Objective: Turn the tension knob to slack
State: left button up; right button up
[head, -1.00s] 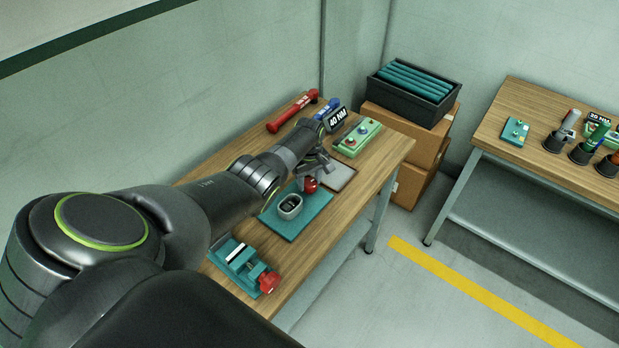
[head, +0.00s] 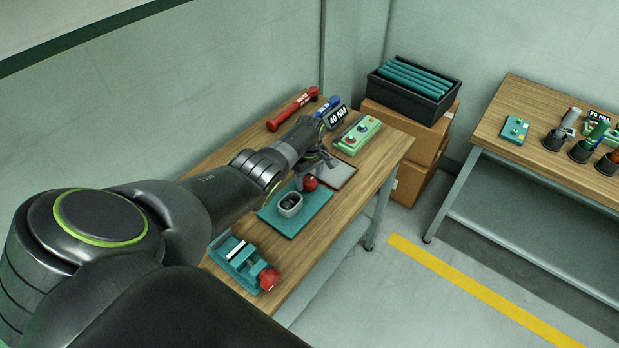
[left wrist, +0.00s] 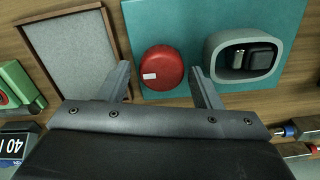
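The red round knob (head: 310,183) stands on a teal board (head: 296,226) on the near wooden table. It also shows in the left wrist view (left wrist: 162,68), with a small white mark at its left edge. My left gripper (head: 314,166) is over the knob's end of the board. In the left wrist view the left gripper (left wrist: 160,72) is open, one finger on each side of the knob, with visible gaps. How deep the fingertips reach beside it I cannot tell. A grey hollow housing with dark parts inside (left wrist: 243,57) sits beside the knob. My right gripper is not in view.
A framed grey tray (head: 338,177) and a green box with buttons (head: 357,137) lie beyond the knob. A teal vise with a red handle (head: 240,262) is nearer. Red (head: 292,112) and blue tools and a 40 NM sign (head: 337,119) stand at the back.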

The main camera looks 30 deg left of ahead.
aim_at(309, 180)
pick_arm(q)
jog(key=shift+o, duration=0.5)
jog(key=shift+f, duration=0.1)
jog(key=shift+r+p, duration=0.3)
jog(key=shift+r, duration=0.35)
notch_tip(309, 180, up, 5)
jog(key=shift+f+p, duration=0.1)
jog(key=shift+p, duration=0.5)
notch_tip(309, 180, up, 11)
jog(key=b, duration=0.2)
jog(key=shift+r, duration=0.2)
jog(key=shift+d+f, duration=0.1)
